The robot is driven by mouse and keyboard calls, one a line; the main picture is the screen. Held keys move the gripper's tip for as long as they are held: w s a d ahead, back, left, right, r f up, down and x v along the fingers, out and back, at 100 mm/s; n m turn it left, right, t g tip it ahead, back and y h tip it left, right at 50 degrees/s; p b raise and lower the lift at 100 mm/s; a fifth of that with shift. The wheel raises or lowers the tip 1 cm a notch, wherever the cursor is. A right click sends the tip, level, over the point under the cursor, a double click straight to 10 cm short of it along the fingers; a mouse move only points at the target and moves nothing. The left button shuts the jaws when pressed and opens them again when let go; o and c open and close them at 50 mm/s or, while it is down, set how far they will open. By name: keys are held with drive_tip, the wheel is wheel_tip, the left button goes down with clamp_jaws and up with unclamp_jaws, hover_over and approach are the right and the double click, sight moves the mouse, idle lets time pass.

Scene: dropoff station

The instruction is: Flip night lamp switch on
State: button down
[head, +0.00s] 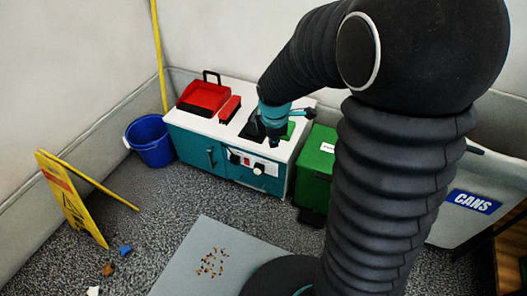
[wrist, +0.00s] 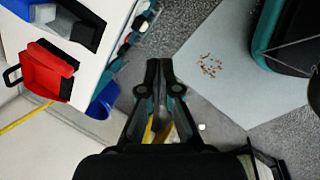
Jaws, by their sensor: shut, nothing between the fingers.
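A white switch panel (head: 246,162) with dark and light knobs or switches is on the front of the teal and white cabinet (head: 195,127). It also shows edge-on in the wrist view (wrist: 126,43), left of my gripper. The labels are too small to read, so I cannot tell which switch is the night lamp's or how it is set. My gripper (head: 273,143) hangs in front of the cabinet's right part in the head view, seemingly above the panel. In the wrist view my gripper (wrist: 159,64) is shut and empty, its tips over the floor, apart from the panel.
A red dustpan (head: 204,97) and small dark and green items lie on the cabinet top. A green bin (head: 317,160) stands right of the cabinet, a blue bucket (head: 151,140) left. A yellow sign (head: 70,196) and crumbs (head: 211,262) are on the floor. Floor before the cabinet is mostly clear.

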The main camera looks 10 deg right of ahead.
sight(271, 171)
drive_tip(key=w+a+f+n, duration=0.1)
drive_tip(key=w+f+n, duration=0.1)
drive_tip(key=f+n, duration=0.3)
drive_tip(key=w+f+n+g, duration=0.1)
drive_tip(key=w+f+n, duration=0.2)
drive_tip(key=f, duration=1)
drive_tip(key=n, duration=0.2)
drive_tip(key=shift+w+a+f+n+g, duration=0.3)
drive_tip(key=shift+a, duration=0.1)
drive_tip(key=w+d+f+b, duration=0.1)
drive_tip(key=w+d+f, duration=0.2)
drive_tip(key=f, duration=0.7)
drive_tip(key=shift+w+f, duration=0.2)
drive_tip(key=shift+w, duration=0.4)
drive_tip(key=shift+w+d, duration=0.1)
